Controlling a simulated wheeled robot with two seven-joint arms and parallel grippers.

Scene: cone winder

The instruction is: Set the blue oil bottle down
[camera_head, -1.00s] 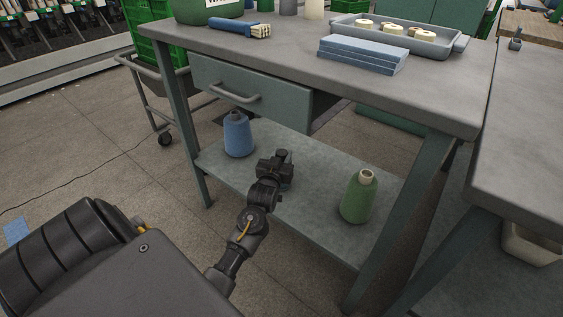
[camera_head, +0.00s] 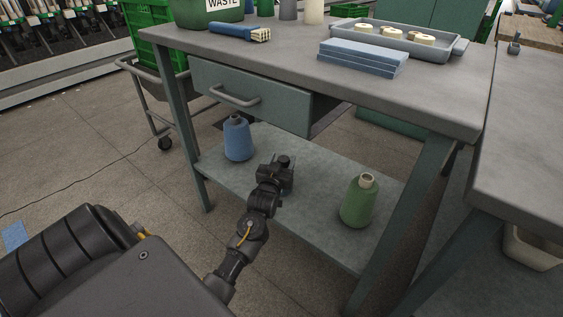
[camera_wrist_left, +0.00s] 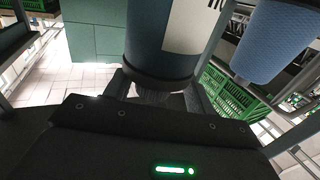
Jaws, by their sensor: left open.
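The blue oil bottle (camera_wrist_left: 165,38), dark blue with a white label, stands large at the top centre of the left wrist view. In the head view it is almost wholly hidden by my left gripper (camera_head: 280,174), over the lower shelf (camera_head: 315,215) of the bench. The left gripper's fingers are open, one on each side of the bottle's lower end in the wrist view. Whether a finger still touches it, I cannot tell. The bottle seems to be at the shelf, but its base contact is hidden. My right gripper is not in view.
A blue yarn cone (camera_head: 238,140) stands left of the gripper on the shelf, a green cone (camera_head: 358,203) to the right. Above are a drawer (camera_head: 250,95) and the bench top (camera_head: 290,50). Bench legs flank the shelf. Bare shelf lies between gripper and green cone.

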